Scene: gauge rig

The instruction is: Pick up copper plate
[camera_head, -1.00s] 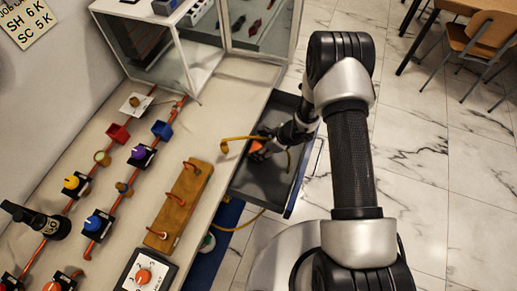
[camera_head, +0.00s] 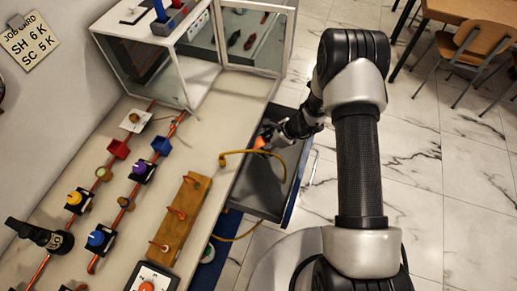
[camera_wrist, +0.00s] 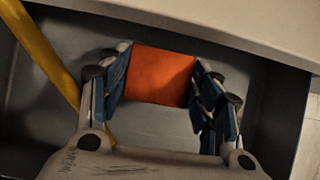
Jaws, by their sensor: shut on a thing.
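The copper plate (camera_wrist: 160,76) is a flat orange-copper square. In the wrist view it sits between the two blue-padded fingers of my gripper (camera_wrist: 162,85), which are shut on its left and right edges. In the head view the plate (camera_head: 261,142) shows as a small orange patch at my gripper (camera_head: 268,138), over the open grey drawer (camera_head: 262,193). The drawer's grey floor and walls also surround the gripper in the wrist view. I cannot tell whether the plate touches the drawer floor.
A yellow hose (camera_head: 252,152) arches over the drawer and passes close to my gripper; it also crosses the left of the wrist view (camera_wrist: 42,52). The bench (camera_head: 205,140) edge overhangs the drawer. A glass-sided cabinet (camera_head: 165,60) stands behind.

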